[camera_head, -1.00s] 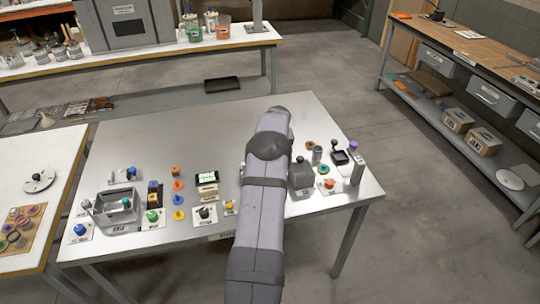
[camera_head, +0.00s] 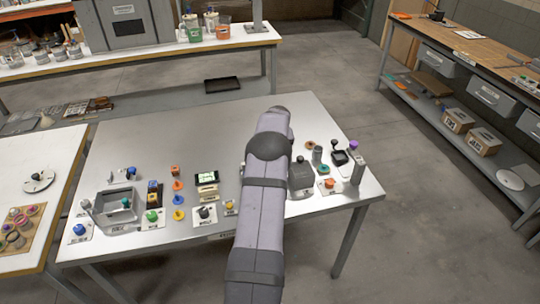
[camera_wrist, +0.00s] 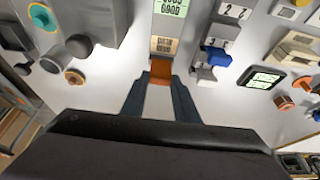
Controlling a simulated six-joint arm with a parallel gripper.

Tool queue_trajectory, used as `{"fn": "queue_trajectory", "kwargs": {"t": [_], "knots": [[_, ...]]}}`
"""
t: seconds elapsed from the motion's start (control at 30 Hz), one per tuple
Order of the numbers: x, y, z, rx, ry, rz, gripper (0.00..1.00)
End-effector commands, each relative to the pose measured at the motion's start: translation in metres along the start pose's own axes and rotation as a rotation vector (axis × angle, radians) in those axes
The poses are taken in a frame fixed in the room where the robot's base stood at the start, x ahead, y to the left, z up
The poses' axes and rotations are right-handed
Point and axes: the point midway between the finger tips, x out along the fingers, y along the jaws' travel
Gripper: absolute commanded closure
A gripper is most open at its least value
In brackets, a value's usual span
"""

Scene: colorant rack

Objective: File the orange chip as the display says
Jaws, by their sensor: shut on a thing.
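My gripper (camera_wrist: 160,82) is shut on the orange chip (camera_wrist: 160,70) in the wrist view. The chip looks like a small orange-brown block between the two dark fingertips. Just beyond it is a tan label plate (camera_wrist: 164,45). Above that is a pale green display (camera_wrist: 171,7) with dark text; "GOOD" can be read on its lower line. Another lit green display (camera_wrist: 263,79) lies to the right. In the head view my arm hides the gripper and chip, and a lit display (camera_head: 206,178) stands left of the arm.
A blue-topped grey part (camera_wrist: 215,57) is close right of the chip. Knobs (camera_wrist: 78,46) and a grey box are on the left. In the head view a grey bin (camera_head: 117,216) stands at the table's left, and orange pieces (camera_head: 176,183) lie nearby. The table's back (camera_head: 180,125) is clear.

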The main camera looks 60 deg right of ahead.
Motion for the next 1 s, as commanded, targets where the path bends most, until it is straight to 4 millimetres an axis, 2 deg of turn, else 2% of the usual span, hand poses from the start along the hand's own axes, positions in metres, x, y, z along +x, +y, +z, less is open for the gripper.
{"fn": "queue_trajectory", "kwargs": {"t": [0.53, 1.0], "knots": [[0.011, 0.0, 0.004, 0.0, 0.0, 0.0, 0.97], [0.011, 0.0, 0.005, 0.0, 0.0, 0.0, 0.97]]}}
